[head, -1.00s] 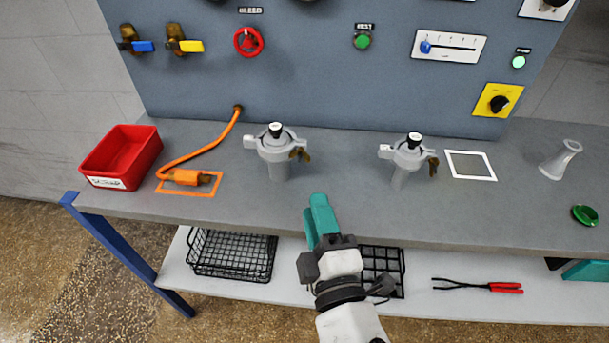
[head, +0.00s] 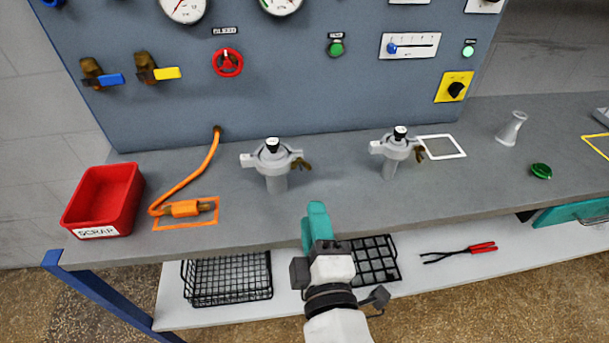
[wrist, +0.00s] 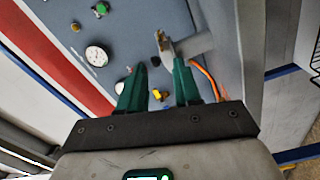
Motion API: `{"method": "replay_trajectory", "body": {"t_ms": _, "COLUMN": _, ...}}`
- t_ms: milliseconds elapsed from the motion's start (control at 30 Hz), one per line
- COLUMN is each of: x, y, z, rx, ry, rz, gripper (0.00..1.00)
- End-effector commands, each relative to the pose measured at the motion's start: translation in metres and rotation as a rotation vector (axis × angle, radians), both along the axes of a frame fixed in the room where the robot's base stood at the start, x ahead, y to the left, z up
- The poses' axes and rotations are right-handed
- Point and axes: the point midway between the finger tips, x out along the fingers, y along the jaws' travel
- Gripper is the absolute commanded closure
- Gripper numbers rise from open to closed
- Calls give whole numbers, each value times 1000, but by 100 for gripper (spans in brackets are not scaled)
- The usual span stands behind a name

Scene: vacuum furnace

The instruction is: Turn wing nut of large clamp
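The larger grey clamp (head: 272,158) stands on a grey post on the bench, left of the middle in the head view. Its brass wing nut (head: 301,164) sticks out on its right side. A smaller similar clamp (head: 396,147) stands farther right with its own wing nut. My gripper (head: 318,212) is in front of and to the right of the larger clamp, apart from it. In the wrist view my gripper's two teal fingers (wrist: 159,68) are spread with nothing between them. A brass wing nut (wrist: 163,42) and grey clamp part (wrist: 193,45) show beyond the fingertips.
A red scrap bin (head: 104,198) and an orange hose (head: 186,183) lie to the left. A blue-grey panel (head: 290,95) with valves and gauges rises behind. The bench between the clamps is clear. Wire baskets (head: 228,277) and red-handled tongs (head: 458,252) lie on the lower shelf.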

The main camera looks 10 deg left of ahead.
Motion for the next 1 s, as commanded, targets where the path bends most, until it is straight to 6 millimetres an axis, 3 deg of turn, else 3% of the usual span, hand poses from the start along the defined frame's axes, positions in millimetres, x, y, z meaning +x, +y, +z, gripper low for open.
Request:
{"method": "replay_trajectory", "body": {"t_ms": 600, "x": 89, "y": 26, "z": 1, "rx": -1, "ry": -1, "rz": 1, "gripper": 67}}
{"method": "replay_trajectory", "body": {"t_ms": 1000, "x": 102, "y": 29, "z": 0, "rx": 0, "ry": 0, "rz": 0, "gripper": 67}}
